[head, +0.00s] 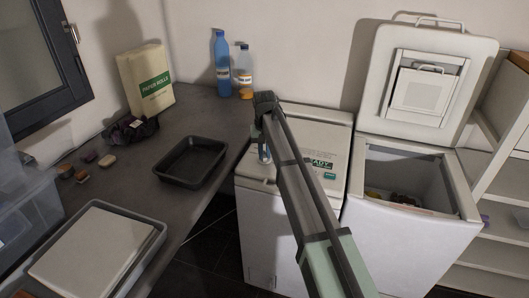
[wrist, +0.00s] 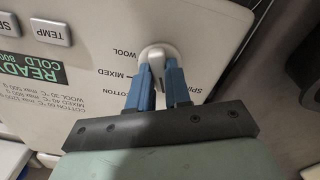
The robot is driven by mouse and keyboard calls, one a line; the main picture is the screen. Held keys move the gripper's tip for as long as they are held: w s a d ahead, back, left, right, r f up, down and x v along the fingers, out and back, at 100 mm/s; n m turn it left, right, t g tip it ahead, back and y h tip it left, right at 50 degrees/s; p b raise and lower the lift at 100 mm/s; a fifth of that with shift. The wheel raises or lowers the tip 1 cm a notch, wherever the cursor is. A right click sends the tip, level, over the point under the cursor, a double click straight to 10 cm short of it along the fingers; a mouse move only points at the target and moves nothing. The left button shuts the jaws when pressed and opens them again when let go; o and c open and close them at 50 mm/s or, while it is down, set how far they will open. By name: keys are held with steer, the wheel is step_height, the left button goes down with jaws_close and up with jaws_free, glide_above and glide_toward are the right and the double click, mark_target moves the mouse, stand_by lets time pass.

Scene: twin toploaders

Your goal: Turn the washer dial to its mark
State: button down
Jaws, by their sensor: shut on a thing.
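The washer dial (wrist: 154,52) is a round pale knob with a raised grip bar, on the white panel of the left, closed toploader (head: 325,130). My gripper (wrist: 160,75) has its blue fingers on both sides of the bar, shut on it. Printed words WOOL, MIXED and COTTON run down the panel left of the dial, and part of SPIN shows to its right. The fingers cover part of the knob, and I cannot tell which mark it points to. In the head view my gripper (head: 264,152) is at the washer's left edge, and my arm hides the dial.
The right toploader (head: 410,225) has its lid (head: 425,80) raised, with items inside. TEMP and another button (wrist: 50,32) sit on the panel.

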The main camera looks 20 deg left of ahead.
steer(key=shift+m, duration=2.3)
steer(key=c, duration=1.1)
jaws_free()
steer(key=shift+o, duration=0.2)
step_height(320, 180, up, 14)
steer(key=shift+f, duration=0.1)
